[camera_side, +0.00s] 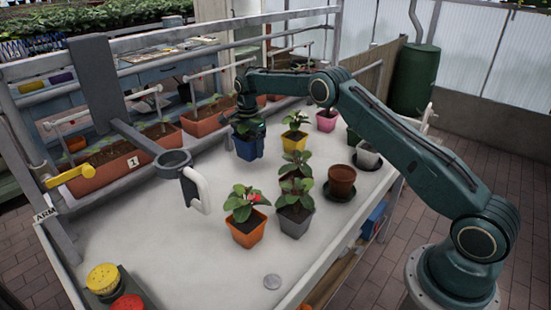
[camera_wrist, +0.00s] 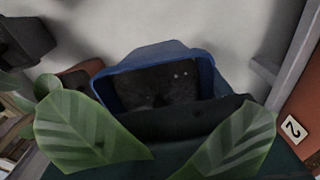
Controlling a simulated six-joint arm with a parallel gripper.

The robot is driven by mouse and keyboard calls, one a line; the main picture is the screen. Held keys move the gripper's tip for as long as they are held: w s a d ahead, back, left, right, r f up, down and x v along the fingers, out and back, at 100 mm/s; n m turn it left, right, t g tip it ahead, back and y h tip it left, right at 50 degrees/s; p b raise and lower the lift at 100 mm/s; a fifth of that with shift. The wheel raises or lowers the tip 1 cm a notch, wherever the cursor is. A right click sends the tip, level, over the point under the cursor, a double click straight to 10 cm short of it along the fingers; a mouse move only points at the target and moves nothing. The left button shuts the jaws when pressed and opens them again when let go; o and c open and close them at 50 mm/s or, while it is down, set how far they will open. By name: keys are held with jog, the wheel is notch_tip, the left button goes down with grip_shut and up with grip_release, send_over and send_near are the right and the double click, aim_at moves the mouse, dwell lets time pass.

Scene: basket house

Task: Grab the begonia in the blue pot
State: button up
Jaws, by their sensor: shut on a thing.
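The blue pot (camera_side: 249,149) is toward the back of the white table, directly under my gripper (camera_side: 248,130). Its plant is mostly hidden by my gripper in the side view; a little green shows around the jaws. In the wrist view, the blue pot (camera_wrist: 205,66) shows its rim and dark soil, with large green begonia leaves (camera_wrist: 90,130) on either side. A dark jaw (camera_wrist: 185,119) crosses the pot's near rim. My gripper is shut on the pot. I cannot tell whether the pot's base touches the table.
Potted plants stand nearby: yellow (camera_side: 294,142), pink (camera_side: 326,122), orange (camera_side: 246,232) and grey (camera_side: 293,222). An empty brown pot (camera_side: 342,180) sits on a dark saucer. Terracotta planters (camera_side: 110,162) line the left edge.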

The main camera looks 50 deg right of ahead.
aim_at(249, 139)
notch_tip(249, 139, up, 9)
jog(key=shift+r, duration=0.1)
dwell(0.7)
